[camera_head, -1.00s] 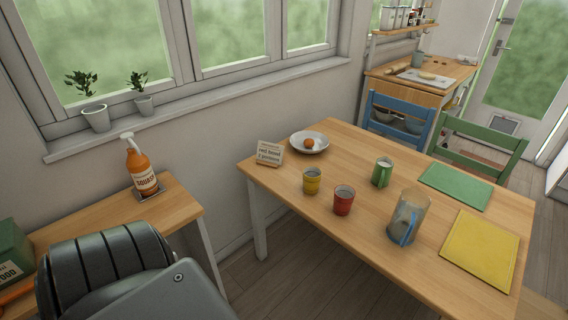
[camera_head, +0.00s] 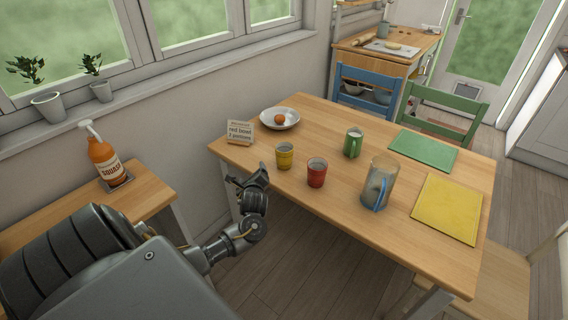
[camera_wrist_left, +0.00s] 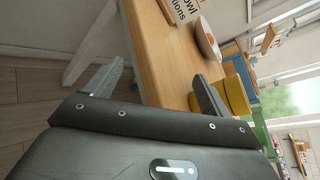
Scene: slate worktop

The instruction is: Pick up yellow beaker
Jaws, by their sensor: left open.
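The yellow beaker (camera_head: 284,156) stands upright on the wooden table (camera_head: 330,230), near its left edge. My left gripper (camera_head: 246,178) is open and empty at the table's left edge, to the left of and a little nearer than the beaker. In the left wrist view the yellow beaker (camera_wrist_left: 234,95) shows at the right, partly hidden behind the right finger of the gripper (camera_wrist_left: 155,85). The fingers are apart, with the table's edge behind the gap. My right gripper is not seen.
A red beaker (camera_head: 317,172) stands close to the right of the yellow one. Green and yellow mats (camera_head: 447,208) lie right.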

